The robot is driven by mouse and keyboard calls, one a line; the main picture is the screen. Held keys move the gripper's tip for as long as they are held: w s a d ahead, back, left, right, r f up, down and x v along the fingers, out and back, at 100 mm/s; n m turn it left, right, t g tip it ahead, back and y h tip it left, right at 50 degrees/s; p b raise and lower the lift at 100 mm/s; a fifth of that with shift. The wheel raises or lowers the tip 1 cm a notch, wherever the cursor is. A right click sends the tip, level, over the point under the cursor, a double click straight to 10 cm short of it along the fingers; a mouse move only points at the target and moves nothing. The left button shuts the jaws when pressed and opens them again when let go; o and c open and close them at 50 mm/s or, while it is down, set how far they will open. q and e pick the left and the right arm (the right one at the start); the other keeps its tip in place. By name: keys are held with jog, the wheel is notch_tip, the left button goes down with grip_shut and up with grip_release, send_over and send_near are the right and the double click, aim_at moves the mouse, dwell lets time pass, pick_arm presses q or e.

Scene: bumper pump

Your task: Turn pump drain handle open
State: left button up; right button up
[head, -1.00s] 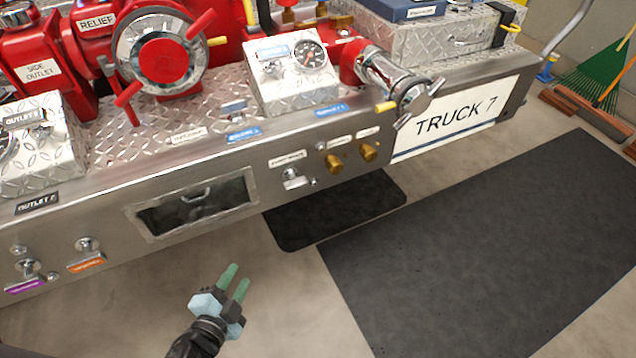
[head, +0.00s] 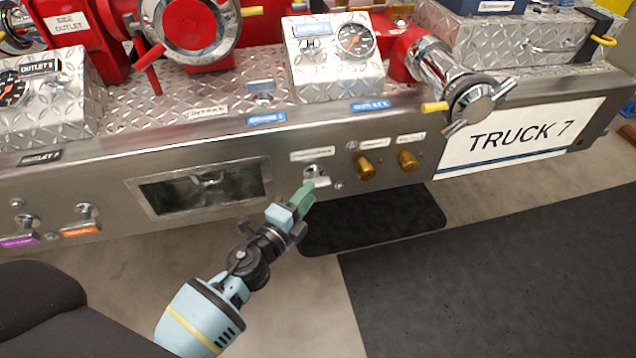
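The pump drain handle (head: 318,182) is a small silver handle on the front steel panel, under a small white label (head: 312,155) too small to read surely. My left gripper (head: 309,191), with green fingers, is right in front of the handle at its lower left and covers part of it. The fingers overlap in this view, so I cannot tell their gap or whether they touch the handle. My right gripper is not in view.
Two brass knobs (head: 387,164) sit just right of the handle. A recessed window (head: 205,187) is to its left. A chrome-capped outlet (head: 470,97) sticks out at upper right. Purple and orange tagged handles are at far left. Dark mats (head: 500,270) lie on the floor.

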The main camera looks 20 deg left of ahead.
aim_at(317, 182)
pick_arm(q)
jog(key=w, duration=0.4)
jog(key=shift+w+d, duration=0.1)
jog(key=shift+d, duration=0.3)
jog(key=shift+w, duration=0.3)
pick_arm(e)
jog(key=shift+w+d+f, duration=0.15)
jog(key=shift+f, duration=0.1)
pick_arm(q)
jog(key=shift+c, duration=0.3)
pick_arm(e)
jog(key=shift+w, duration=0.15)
